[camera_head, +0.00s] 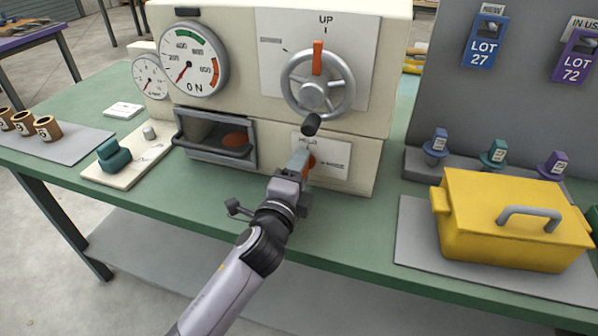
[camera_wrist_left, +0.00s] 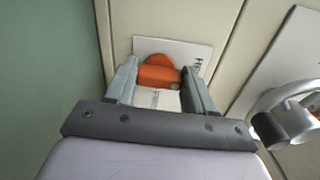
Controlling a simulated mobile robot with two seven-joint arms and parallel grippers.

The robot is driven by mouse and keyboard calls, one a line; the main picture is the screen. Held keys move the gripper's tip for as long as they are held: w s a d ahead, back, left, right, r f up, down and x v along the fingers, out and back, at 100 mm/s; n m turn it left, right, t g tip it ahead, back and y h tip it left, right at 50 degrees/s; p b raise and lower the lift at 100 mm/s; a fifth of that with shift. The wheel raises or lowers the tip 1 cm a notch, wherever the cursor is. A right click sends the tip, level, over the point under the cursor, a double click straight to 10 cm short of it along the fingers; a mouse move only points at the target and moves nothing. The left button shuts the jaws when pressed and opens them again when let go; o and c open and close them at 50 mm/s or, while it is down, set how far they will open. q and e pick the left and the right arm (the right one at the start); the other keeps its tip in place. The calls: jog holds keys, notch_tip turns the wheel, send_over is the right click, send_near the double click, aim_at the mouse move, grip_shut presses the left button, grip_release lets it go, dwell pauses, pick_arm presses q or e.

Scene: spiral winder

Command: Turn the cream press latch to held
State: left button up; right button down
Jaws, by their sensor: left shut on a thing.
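The cream press (camera_head: 275,110) stands on the green table, with a handwheel (camera_head: 318,85) on its upper front. Its latch is an orange lever (camera_head: 311,161) on a white label plate (camera_head: 333,160), low on the press front at the right. The orange latch also shows in the left wrist view (camera_wrist_left: 158,75), between the two grey fingers. My left gripper (camera_head: 300,163) is at the latch, shut on it, and hides part of it and of the plate's lettering. In the left wrist view the plate lettering is only partly visible. My right gripper is not in view.
The handwheel's dark knob (camera_head: 311,124) hangs just above my left gripper. An open drawer (camera_head: 215,137) with an orange-brown piece is left of it. A yellow lidded box (camera_head: 510,215) stands at the right. A teal piece (camera_head: 114,155) sits on a cream board at left.

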pick_arm(q)
jog(key=shift+n, duration=0.4)
jog(key=o, duration=1)
jog(key=shift+o, duration=0.2)
jog(key=shift+s, duration=0.15)
jog(key=shift+v, duration=3.45)
